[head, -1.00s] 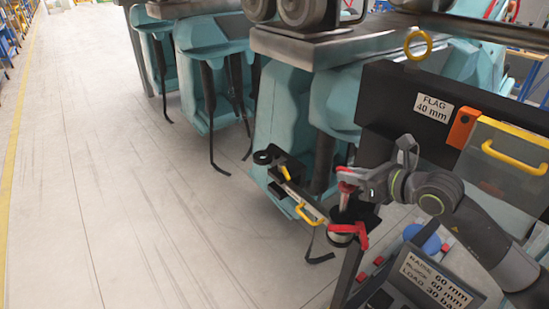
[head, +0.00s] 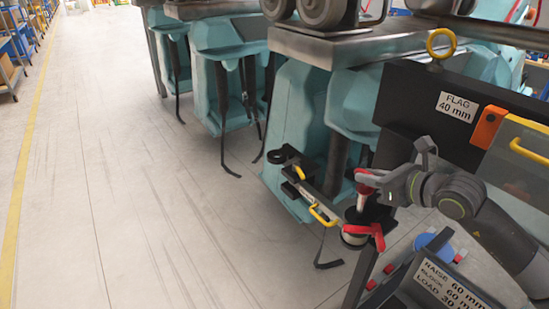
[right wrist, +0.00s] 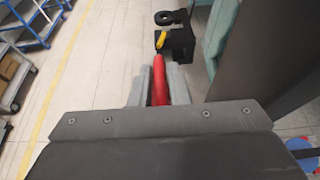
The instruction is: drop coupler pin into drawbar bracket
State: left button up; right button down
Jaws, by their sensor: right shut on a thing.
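The coupler pin has a red head (head: 366,182) and a pale metal shank (head: 361,203) that points down. My right gripper (head: 368,180) is shut on its red upper part. In the right wrist view the red part (right wrist: 160,85) lies between the grey fingers (right wrist: 159,88). The black bracket with a ring (head: 277,156) and a yellow part is on the turquoise vehicle, left of the pin and apart from it. It also shows ahead in the right wrist view (right wrist: 180,42). My left gripper is out of view.
A pale cylinder with a red clamp (head: 370,233) sits just below the pin, beside a black holder. A panel with labels (head: 448,285) stands at lower right. The floor at left is clear.

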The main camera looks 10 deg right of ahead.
aim_at(363, 198)
jog(key=shift+w+d+f+b, duration=0.15)
jog(key=shift+f+b, duration=0.2)
jog(key=shift+b, duration=0.3)
jog(key=shift+w+d+f+b, duration=0.1)
jog(key=shift+d+f+b, duration=0.2)
jog(key=shift+f+b, duration=0.4)
jog(key=shift+d+f+b, duration=0.25)
jog(key=shift+f+b, duration=0.15)
jog(key=shift+f, duration=0.45)
jog(key=shift+a+f+b, duration=0.1)
jog(key=shift+f+b, duration=2.35)
jog(key=shift+f, duration=0.25)
jog(key=c, duration=1.3)
grip_release()
